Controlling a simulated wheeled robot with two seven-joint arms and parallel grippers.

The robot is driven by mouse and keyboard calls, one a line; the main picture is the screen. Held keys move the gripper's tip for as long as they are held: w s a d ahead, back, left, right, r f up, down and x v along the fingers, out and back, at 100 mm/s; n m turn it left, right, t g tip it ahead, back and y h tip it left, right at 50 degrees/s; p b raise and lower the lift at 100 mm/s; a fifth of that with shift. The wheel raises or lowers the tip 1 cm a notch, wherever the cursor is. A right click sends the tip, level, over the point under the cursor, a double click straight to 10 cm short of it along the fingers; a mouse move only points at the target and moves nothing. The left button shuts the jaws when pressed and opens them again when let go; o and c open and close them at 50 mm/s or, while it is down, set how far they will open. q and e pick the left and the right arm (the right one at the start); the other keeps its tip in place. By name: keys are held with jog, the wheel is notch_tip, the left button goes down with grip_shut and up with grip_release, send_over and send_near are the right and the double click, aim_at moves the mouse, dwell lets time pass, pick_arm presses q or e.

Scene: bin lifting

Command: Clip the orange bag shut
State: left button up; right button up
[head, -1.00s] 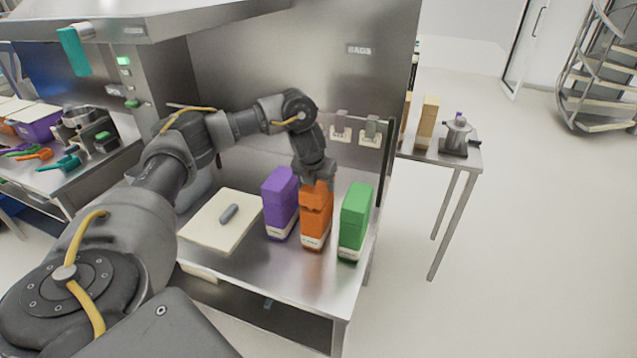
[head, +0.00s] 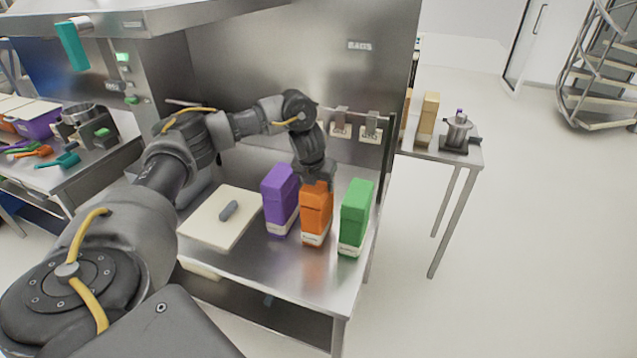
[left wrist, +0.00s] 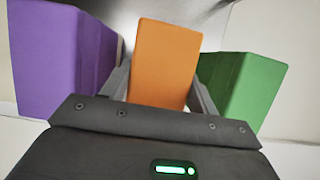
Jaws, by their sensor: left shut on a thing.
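The orange bag (head: 316,222) stands upright on the steel bench, between a purple bag (head: 281,200) and a green bag (head: 356,218). My left gripper (head: 317,184) is at its top and shut on it. In the left wrist view, the orange bag (left wrist: 163,65) rises between the two fingers (left wrist: 161,92), one on each side. Two small grey, clip-like items (head: 371,125) hang on the back wall above pale labels; I cannot tell for sure what they are. My right gripper is not in view.
A pale board (head: 205,225) with a small grey rounded object (head: 229,211) lies left of the bags. The bench front is clear.

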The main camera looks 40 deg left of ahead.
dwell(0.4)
pick_arm(q)
jog(key=o, duration=1.4)
jog(key=shift+r, duration=0.1)
jog(key=shift+r+p, duration=3.2)
jog(key=shift+r, duration=0.2)
jog(key=shift+c, duration=0.4)
grip_shut()
